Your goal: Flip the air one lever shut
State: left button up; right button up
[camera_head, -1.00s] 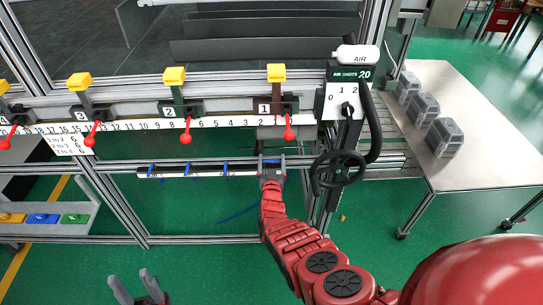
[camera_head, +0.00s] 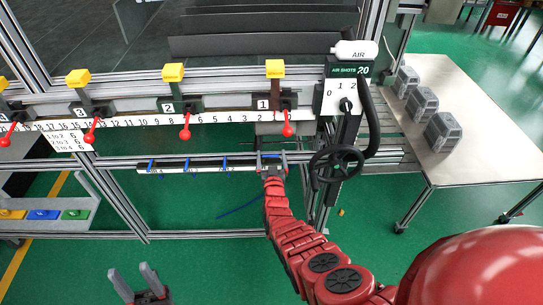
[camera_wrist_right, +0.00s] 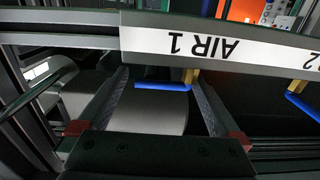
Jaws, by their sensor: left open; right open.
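The air one lever is a blue bar (camera_wrist_right: 161,85) on a brass-coloured valve (camera_wrist_right: 190,76), under the white AIR 1 label (camera_wrist_right: 190,44), which reads upside down in the right wrist view. My right gripper (camera_wrist_right: 160,78) is open, with one finger on each side of the blue bar; I cannot tell whether either touches it. In the head view, my right gripper (camera_head: 272,158) is at the right end of the labelled rail (camera_head: 207,167) and hides the air one lever. My left gripper (camera_head: 138,272) is open and empty, low at the left, away from the rail.
Other blue levers (camera_head: 188,166) stand along the rail to the left. Above are red-knobbed levers (camera_head: 287,130) on a numbered scale. A black handwheel (camera_head: 338,168) and the AIR SHOTS panel (camera_head: 346,88) are close on the right. A side table (camera_head: 460,150) carries grey blocks.

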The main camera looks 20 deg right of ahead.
jog(key=p+v, duration=0.5)
jog(key=v, duration=1.2)
